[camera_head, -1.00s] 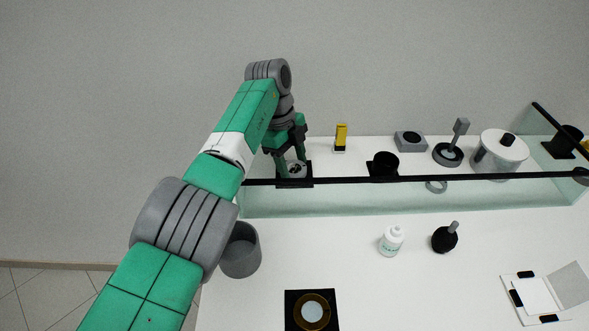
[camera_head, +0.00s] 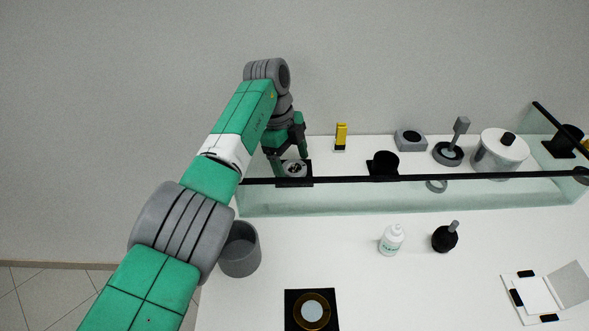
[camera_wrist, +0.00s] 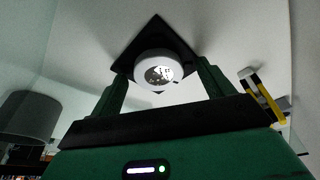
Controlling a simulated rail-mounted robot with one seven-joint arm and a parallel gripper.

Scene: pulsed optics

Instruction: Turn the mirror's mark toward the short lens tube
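The mirror (camera_head: 295,169) is a round, shiny piece in a pale ring on a black square base (camera_head: 285,183) behind the glass barrier. It also shows in the wrist view as a white-rimmed disc (camera_wrist: 158,68) with a mottled reflection. I cannot make out its mark. My gripper (camera_head: 289,158) is over it, with its fingers spread on either side. In the wrist view, gaps show between the fingers and the disc. A short black cylinder (camera_head: 385,162) on a black base, to the right of the mirror, looks like the short lens tube.
A black-topped glass barrier (camera_head: 400,195) runs in front of the back row. A yellow upright piece (camera_head: 341,136) stands behind and right of the mirror. A grey cup (camera_head: 240,250), a white bottle (camera_head: 391,240) and a black round piece (camera_head: 445,238) stand in front.

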